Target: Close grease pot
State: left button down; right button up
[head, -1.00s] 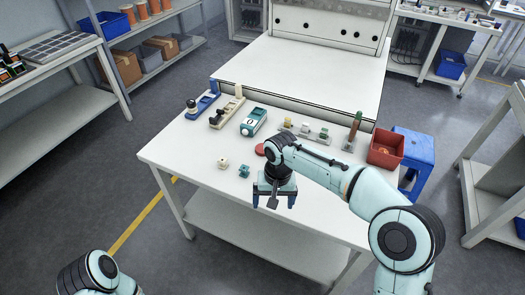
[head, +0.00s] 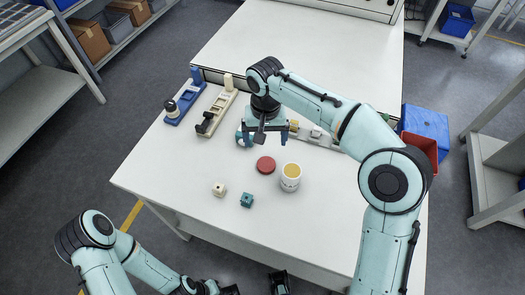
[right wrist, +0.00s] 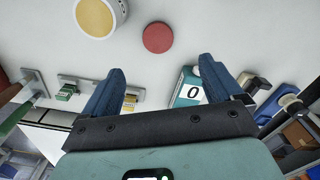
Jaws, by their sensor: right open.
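The grease pot (head: 291,177) is a white round pot, open at the top, with yellow grease showing. It stands on the white table, and its top shows in the right wrist view (right wrist: 100,14). A flat red lid (head: 265,164) lies on the table just left of the pot, apart from it; it also shows in the right wrist view (right wrist: 157,38). My right gripper (head: 264,140) is open and empty, above the table just beyond the lid. In the right wrist view its fingers (right wrist: 160,88) hold nothing.
Blue and beige fixtures (head: 185,103) stand at the back left. A red bin (head: 421,147) is at the right, partly behind my arm.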

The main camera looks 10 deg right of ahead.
jog(key=b, duration=0.1)
send_over(266, 164)
jog(key=f, duration=0.5)
jog(key=s+f, duration=0.1)
jog(key=f, duration=0.1)
jog(key=shift+a+f, duration=0.2)
jog(key=shift+w+f, duration=0.15)
jog(key=shift+f, duration=0.25)
jog(key=shift+f, duration=0.1)
jog(key=f, duration=0.5)
jog(key=shift+w+d, duration=0.25)
jog(key=shift+w, duration=0.1)
jog(key=shift+c, duration=0.2)
jog(key=c, duration=1.1)
